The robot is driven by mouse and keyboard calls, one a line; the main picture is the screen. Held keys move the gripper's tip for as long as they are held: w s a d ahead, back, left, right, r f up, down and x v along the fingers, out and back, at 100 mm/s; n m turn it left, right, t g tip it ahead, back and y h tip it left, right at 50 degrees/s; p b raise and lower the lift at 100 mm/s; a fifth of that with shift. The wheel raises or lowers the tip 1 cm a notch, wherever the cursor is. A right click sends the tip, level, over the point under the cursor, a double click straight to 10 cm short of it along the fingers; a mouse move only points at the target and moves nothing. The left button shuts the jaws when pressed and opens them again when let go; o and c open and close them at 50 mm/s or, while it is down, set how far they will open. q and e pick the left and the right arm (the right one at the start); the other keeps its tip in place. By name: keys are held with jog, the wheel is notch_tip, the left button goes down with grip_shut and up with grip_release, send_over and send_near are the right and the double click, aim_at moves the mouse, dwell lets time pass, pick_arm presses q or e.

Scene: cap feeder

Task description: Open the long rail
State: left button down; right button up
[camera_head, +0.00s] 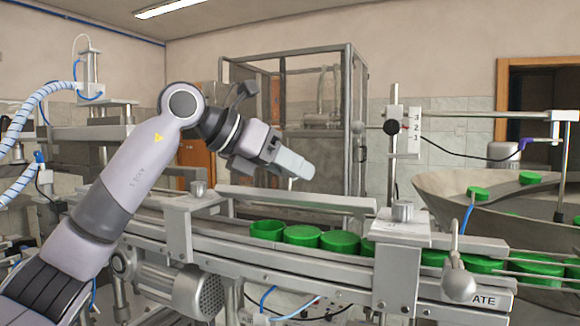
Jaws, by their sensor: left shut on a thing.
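A long grey rail (295,199) runs along the conveyor above the green caps, from the left clamp block to the right one. My left gripper (300,170) is above and apparently behind the rail's middle, pointing right and down. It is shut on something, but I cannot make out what. My right gripper is not in view.
Several green caps (340,242) sit in a row on the conveyor (250,265). Metal clamp blocks (402,232) stand over it. A large bowl (455,190) with more caps is at right. A framed cabinet (352,120) stands behind.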

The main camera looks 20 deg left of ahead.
pick_arm(q)
jog(key=shift+r, duration=0.1)
jog(key=c, duration=0.8)
grip_release()
jog(key=b+v, duration=0.1)
jog(key=v, duration=0.6)
jog(key=shift+a, duration=0.1)
